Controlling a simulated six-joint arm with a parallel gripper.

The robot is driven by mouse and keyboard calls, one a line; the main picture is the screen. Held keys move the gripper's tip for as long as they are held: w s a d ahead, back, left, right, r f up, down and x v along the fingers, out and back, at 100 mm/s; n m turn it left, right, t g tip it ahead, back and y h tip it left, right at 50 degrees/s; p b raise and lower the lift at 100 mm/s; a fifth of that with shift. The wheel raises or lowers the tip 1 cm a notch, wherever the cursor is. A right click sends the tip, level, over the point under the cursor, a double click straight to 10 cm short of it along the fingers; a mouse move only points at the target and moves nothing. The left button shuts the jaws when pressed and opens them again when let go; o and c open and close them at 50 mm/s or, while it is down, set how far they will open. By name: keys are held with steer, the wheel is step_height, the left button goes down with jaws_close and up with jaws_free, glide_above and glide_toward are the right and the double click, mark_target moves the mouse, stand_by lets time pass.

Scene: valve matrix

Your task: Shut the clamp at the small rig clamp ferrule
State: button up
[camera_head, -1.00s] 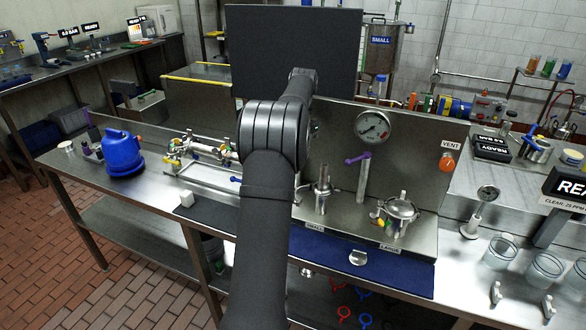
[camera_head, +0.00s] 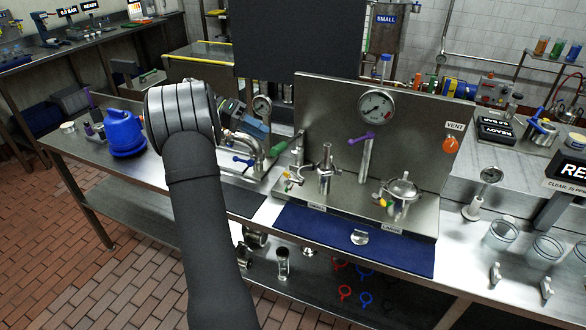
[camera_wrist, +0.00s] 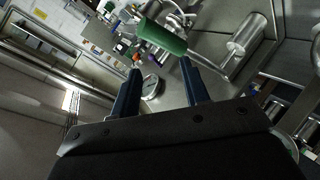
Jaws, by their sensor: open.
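The small rig is a steel post (camera_head: 325,172) above the SMALL label (camera_head: 316,207) on the steel panel stand. My gripper (camera_head: 268,132) is left of and above this rig. In the wrist view my gripper (camera_wrist: 157,66) has its two dark blue fingers apart, with nothing between the tips. A green cylindrical handle (camera_wrist: 162,37) lies just beyond them; it also shows beside the gripper in the head view (camera_head: 280,147).
The large rig (camera_head: 402,193) with its clamp stands to the right. A pressure gauge (camera_head: 376,106) and a purple-handled valve (camera_head: 361,138) rise behind. A blue mat (camera_head: 350,243) lies in front. A blue jug (camera_head: 124,134) stands far left.

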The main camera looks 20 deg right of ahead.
mark_target(292, 168)
steer(key=s+a+f+n+t+h, duration=0.4)
steer(key=a+f+n+t+h, duration=0.35)
steer(key=f+n, duration=0.55)
steer(key=shift+g, duration=0.45)
steer(key=d, duration=1.6)
steer(key=shift+s+d, duration=0.1)
steer(key=shift+d, duration=0.15)
jaws_close()
